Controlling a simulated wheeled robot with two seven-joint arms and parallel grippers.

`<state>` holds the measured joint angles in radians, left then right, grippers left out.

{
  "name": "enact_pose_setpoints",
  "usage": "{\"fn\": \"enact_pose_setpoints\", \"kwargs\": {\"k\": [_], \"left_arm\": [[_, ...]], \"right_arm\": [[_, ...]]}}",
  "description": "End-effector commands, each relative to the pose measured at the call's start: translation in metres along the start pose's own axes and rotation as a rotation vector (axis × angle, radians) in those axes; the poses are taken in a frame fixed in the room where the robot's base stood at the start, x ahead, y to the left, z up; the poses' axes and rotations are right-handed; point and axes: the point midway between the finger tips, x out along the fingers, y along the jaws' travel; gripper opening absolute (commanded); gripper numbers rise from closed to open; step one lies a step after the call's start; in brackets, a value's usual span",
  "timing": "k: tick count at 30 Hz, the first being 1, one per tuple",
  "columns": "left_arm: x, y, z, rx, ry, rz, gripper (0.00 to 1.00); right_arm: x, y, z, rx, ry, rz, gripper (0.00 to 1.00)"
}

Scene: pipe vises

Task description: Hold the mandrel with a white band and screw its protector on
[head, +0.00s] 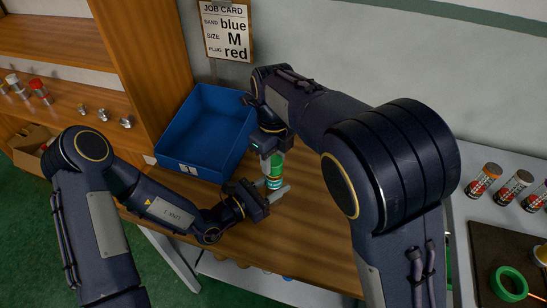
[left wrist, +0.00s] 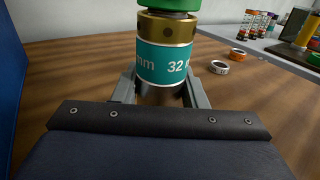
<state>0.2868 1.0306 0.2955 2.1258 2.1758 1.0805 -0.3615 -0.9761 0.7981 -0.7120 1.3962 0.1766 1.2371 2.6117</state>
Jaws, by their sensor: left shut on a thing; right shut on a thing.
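A mandrel stands upright between my two grippers over the wooden table; in the left wrist view its sleeve (left wrist: 163,63) is teal with white print "mm" and "32", below a brass collar (left wrist: 166,28). I see no white band on it. A green protector (head: 276,160) is at its top; its lower edge (left wrist: 168,4) meets the brass collar in the left wrist view. How far it is threaded I cannot tell. My left gripper (head: 277,193) is shut on the mandrel's lower part. My right gripper (head: 270,158) is shut on the green protector from above.
A blue tray (head: 208,115) stands left of the grippers. A job card (head: 227,30) hangs behind. Orange (left wrist: 238,53) and white (left wrist: 219,67) rings lie on the table. Several banded cylinders (head: 514,187) and a green ring (head: 509,283) are at right. Shelves with small parts (head: 103,115) are at left.

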Motion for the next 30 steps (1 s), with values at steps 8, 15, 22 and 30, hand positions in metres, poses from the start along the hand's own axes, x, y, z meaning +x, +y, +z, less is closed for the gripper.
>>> {"fn": "enact_pose_setpoints", "kwargs": {"k": [8,15,22,30], "left_arm": [[-0.0002,0.0002,-0.0002,0.0,0.0,0.001,0.0],[-0.0002,0.0006,0.0,-0.001,0.0,0.002,0.0],[-0.0001,0.0008,0.0,-0.001,0.0,0.002,0.0],[0.0,0.0007,0.0001,0.0,0.0,0.002,0.0]], "right_arm": [[0.0071,-0.0004,-0.003,0.599,0.026,-0.003,0.17],[0.0019,-0.0006,-0.0013,0.699,0.003,-0.002,0.17],[0.0009,-0.001,-0.0008,0.698,0.0,-0.001,0.17],[0.0005,-0.001,-0.0005,0.696,-0.001,-0.001,0.6]]}}
